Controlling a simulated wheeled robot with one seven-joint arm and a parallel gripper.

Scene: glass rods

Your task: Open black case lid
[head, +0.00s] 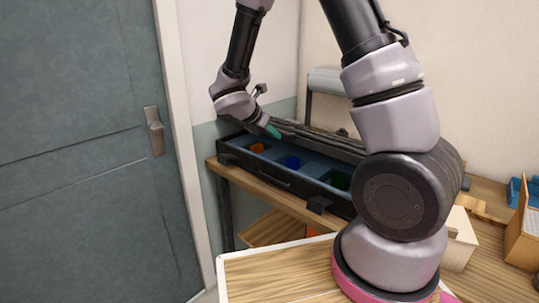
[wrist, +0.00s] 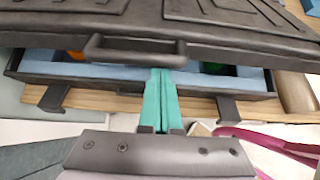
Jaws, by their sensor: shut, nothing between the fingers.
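The black case (head: 262,176) sits on a wooden table, with blue lining and orange, blue and green contents showing inside. Its lid (head: 325,138) is raised, apart from the front wall; the head view shows it as a dark ribbed slab at the back, partly hidden by my arm. In the wrist view the lid (wrist: 225,32) fills the top, with its handle (wrist: 135,54) at the near edge. My gripper (head: 272,131) has its teal fingers shut and empty; in the wrist view the fingertips (wrist: 160,72) are at the lid's edge beside the handle. Contact is unclear.
Two latches, left (wrist: 54,97) and right (wrist: 228,107), stick out from the case front. A door (head: 85,130) stands at the left, with a wall behind the case. A wooden box (head: 525,225) and blue items are at the right.

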